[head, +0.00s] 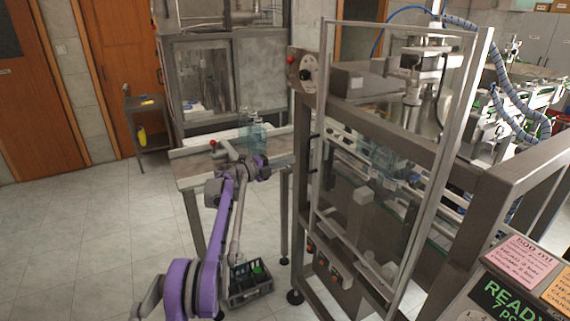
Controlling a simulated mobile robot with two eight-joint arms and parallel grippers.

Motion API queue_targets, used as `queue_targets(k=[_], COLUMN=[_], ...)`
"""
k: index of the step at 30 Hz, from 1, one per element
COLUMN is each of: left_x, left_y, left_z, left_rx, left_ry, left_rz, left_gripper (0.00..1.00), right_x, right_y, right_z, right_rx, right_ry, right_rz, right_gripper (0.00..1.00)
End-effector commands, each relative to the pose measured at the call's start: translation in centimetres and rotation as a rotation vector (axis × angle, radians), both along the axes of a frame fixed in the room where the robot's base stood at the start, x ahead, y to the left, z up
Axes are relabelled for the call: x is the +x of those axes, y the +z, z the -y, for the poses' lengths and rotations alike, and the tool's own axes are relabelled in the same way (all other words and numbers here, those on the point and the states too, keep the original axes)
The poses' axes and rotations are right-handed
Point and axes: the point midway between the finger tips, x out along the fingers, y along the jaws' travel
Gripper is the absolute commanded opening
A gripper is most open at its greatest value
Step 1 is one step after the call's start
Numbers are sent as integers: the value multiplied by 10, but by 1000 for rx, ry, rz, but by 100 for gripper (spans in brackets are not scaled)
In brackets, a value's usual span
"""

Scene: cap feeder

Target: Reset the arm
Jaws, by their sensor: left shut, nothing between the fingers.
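My left arm comes in from the lower left, rises to a bend in front of the table with the bottles, and folds back down. My left gripper (234,259) appears at the lower end of the thin grey link, small in the picture, shut and empty. It overlaps the back left part of a dark crate (250,289) in the picture; I cannot tell whether they touch. A green item (259,269) shows in the crate. My right gripper is not in view.
Clear bottles (254,135) stand on the table (192,174) behind my arm's bend. The framed machine (340,200) with clear panels fills the centre right. A sign (510,293) reading READY stands lower right. A small side table (143,105) is far left. The tiled floor at left is clear.

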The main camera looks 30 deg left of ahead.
Motion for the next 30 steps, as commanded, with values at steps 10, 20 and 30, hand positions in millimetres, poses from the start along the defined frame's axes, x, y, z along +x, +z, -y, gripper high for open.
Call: queue_targets(k=[10,20,30], left_x=[-60,-73,-50], left_y=[-1,0,56], left_z=[-55,-66,-26], left_rx=[1,0,-130], left_ry=[11,9,163], left_rz=[-1,0,60], left_gripper=[0,0,0], right_x=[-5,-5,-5], right_y=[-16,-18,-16], right_z=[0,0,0], right_rx=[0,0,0], right_ry=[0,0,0], right_rz=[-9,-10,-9], right_gripper=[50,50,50])
